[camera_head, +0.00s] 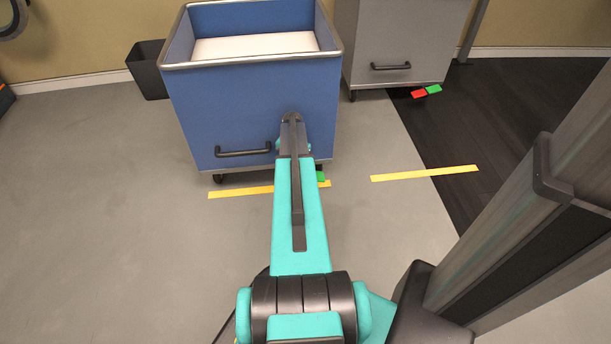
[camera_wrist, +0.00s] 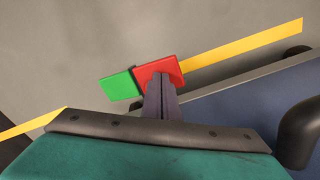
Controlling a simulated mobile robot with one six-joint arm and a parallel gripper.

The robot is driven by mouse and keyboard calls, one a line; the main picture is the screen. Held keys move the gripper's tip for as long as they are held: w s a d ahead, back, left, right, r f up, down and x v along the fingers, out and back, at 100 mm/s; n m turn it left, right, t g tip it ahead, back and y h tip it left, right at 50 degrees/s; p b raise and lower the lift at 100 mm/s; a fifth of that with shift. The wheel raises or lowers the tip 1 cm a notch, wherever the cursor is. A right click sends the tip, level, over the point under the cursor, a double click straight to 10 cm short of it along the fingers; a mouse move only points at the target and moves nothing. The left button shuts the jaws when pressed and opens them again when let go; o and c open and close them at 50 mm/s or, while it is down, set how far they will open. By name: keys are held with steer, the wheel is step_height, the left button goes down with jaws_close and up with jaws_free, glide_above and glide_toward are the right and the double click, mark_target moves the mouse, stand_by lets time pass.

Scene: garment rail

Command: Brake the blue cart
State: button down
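The blue cart (camera_head: 250,105) stands in front of me, with a black handle (camera_head: 243,151) on its near side. In the head view a green pedal (camera_head: 322,177) shows at its lower edge, right of my arm; my arm hides the red pedal. In the wrist view the red pedal (camera_wrist: 160,68) and the green pedal (camera_wrist: 119,86) lie side by side. My gripper (camera_wrist: 161,78) has its fingers together, with nothing between them, and their tips are over the red pedal. I cannot tell whether they touch it.
A grey cart (camera_head: 400,40) with its own red pedal (camera_head: 419,94) and green pedal (camera_head: 433,89) stands behind to the right. Yellow strips (camera_head: 425,173) mark the floor. A dark bin (camera_head: 148,72) stands at the back left. The floor at left is clear.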

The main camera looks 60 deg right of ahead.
steer(key=shift+f, duration=0.9)
stand_by(0.8)
steer(key=shift+r+p, duration=2.35)
steer(key=shift+r, duration=1.2)
steer(key=shift+a, duration=0.1)
